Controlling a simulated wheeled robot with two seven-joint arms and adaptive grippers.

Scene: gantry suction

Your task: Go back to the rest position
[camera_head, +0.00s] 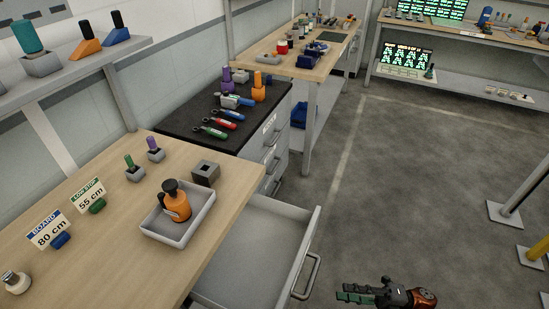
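My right gripper (345,292) shows at the bottom of the head view, right of centre, over the grey floor. Its dark fingers with green pads point left. I see nothing held in it, but the gap between the fingers is too small to make out. It is to the right of the open drawer (262,238) and apart from it. My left gripper is out of the picture.
A wooden bench (107,243) carries a grey tray (196,229) with an orange bottle (178,208), and two signs. The drawer juts out beside it. A black-topped cabinet (190,133) holds tools. The floor (405,190) at right is mostly clear.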

